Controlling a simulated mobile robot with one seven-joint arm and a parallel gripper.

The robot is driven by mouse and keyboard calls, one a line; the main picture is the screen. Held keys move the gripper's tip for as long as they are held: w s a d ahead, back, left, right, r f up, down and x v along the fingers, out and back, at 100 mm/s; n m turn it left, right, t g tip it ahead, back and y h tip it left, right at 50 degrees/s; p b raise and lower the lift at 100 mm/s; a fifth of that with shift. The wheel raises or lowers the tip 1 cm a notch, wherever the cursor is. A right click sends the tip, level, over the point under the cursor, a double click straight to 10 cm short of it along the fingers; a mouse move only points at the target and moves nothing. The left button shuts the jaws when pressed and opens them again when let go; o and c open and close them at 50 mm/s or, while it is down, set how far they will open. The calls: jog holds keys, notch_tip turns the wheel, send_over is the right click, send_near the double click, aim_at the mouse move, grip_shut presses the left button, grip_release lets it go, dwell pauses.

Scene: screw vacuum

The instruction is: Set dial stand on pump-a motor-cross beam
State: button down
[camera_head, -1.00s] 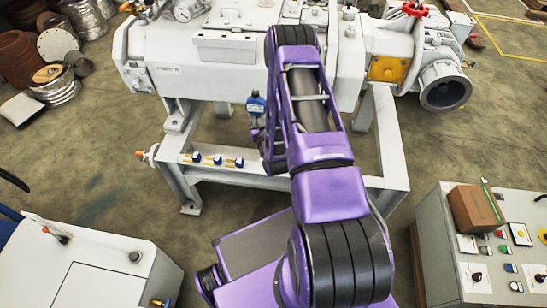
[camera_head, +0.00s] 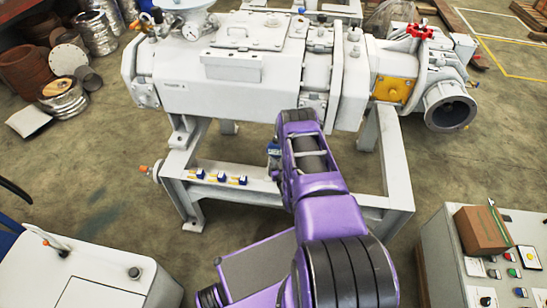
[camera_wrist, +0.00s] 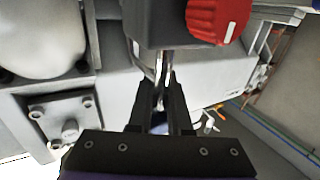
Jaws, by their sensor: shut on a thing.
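My gripper (camera_wrist: 160,98) is shut on the thin metal rod of the dial stand in the wrist view. The stand's dark grey block (camera_wrist: 172,22) with a red knob (camera_wrist: 218,20) lies just beyond the fingertips. In the head view a small blue part (camera_head: 273,150), apparently of the stand, shows left of my arm, by the pump frame's front beam (camera_head: 262,188); I cannot tell whether it touches. The arm hides my gripper and most of the stand there. The white pump (camera_head: 235,85) sits on its grey frame. I cannot tell which beam is the motor-cross beam.
Several small blue and brass fittings (camera_head: 220,177) line the front beam's left part. A white cabinet (camera_head: 105,275) stands at lower left. A control box (camera_head: 450,262) with a brown carton (camera_head: 482,230) stands at right. Open floor (camera_head: 90,185) lies left of the frame.

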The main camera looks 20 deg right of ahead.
jog(key=shift+f, duration=1)
jog(key=shift+f, duration=0.1)
jog(key=shift+f+b, duration=0.1)
jog(key=shift+b, duration=0.25)
jog(key=c, duration=0.8)
grip_release()
jog(key=shift+c, duration=0.2)
